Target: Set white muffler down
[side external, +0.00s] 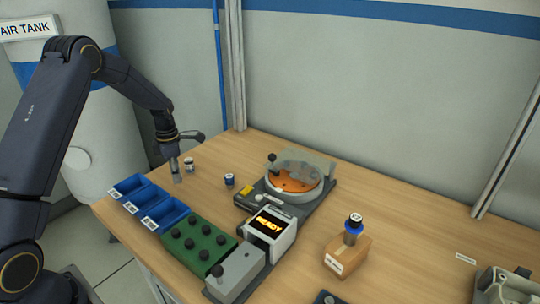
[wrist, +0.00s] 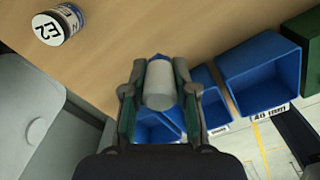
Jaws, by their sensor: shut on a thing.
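The white muffler (wrist: 159,88) is a pale cylinder with a blue end. My gripper (wrist: 160,98) is shut on it, with one finger on each side. In the side view my gripper (side external: 174,157) points down at the table's left end, behind the blue bins, and the muffler (side external: 177,177) shows small and grey below it. I cannot tell whether its lower end touches the wood.
An E2 jar (wrist: 57,26) stands nearby.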

